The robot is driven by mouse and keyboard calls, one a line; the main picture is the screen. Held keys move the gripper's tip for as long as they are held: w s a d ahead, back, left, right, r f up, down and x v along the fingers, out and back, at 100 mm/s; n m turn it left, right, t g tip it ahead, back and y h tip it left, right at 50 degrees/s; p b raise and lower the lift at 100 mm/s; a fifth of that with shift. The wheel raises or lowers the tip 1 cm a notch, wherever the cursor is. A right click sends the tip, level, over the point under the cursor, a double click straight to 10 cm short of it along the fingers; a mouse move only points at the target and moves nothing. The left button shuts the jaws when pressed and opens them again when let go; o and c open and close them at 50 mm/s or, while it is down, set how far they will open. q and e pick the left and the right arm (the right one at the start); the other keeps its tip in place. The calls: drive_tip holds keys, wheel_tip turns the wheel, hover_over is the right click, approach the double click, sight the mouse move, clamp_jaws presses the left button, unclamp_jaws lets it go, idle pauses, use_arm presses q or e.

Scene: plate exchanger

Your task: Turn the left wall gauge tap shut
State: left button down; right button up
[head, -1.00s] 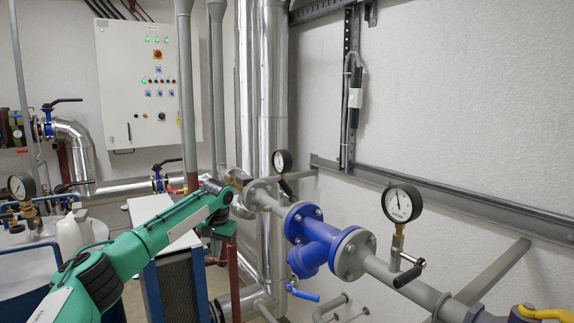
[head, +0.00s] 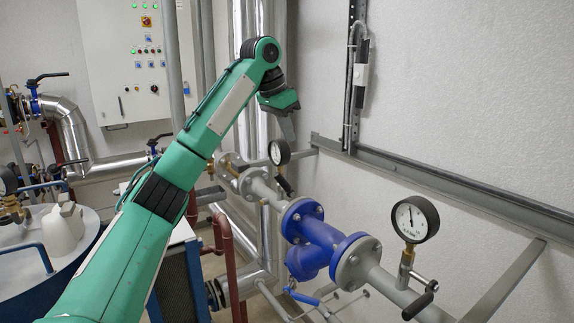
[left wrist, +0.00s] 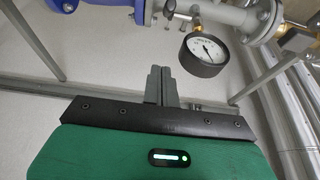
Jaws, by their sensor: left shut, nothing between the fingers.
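The left wall gauge (head: 279,152) is a round white dial with a black rim on the grey pipe. Its tap has a dark lever (head: 284,184) just below the dial, slanting down to the right. In the left wrist view the gauge (left wrist: 204,50) appears upside down, with the dark tap lever (left wrist: 169,8) at the top edge. My left gripper (head: 289,136) is above and slightly right of the gauge, apart from the lever. In the left wrist view its grey fingers (left wrist: 160,72) are shut together and empty. My right gripper is not in view.
A second gauge (head: 414,219) with its own dark tap lever (head: 418,304) stands nearer on the right. A blue flanged valve (head: 318,240) sits between them on the pipe. A grey wall rail (head: 440,188) runs behind. Tall silver pipes (head: 245,100) stand behind my left arm.

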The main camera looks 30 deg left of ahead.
use_arm(q)
drive_tip(key=p, duration=0.3)
hover_over(285, 179)
drive_tip(key=w, duration=0.4)
wheel_tip(285, 179, down, 6)
drive_tip(key=shift+s+f+p, duration=0.75)
drive_tip(key=shift+s+f, duration=0.25)
drive_tip(key=shift+f, duration=0.2)
drive_tip(key=shift+s+a+f, duration=0.35)
drive_tip(key=shift+s+f, duration=0.05)
drive_tip(key=shift+s, duration=0.15)
drive_tip(key=shift+s+d+f, duration=0.1)
drive_tip(key=shift+d, duration=0.1)
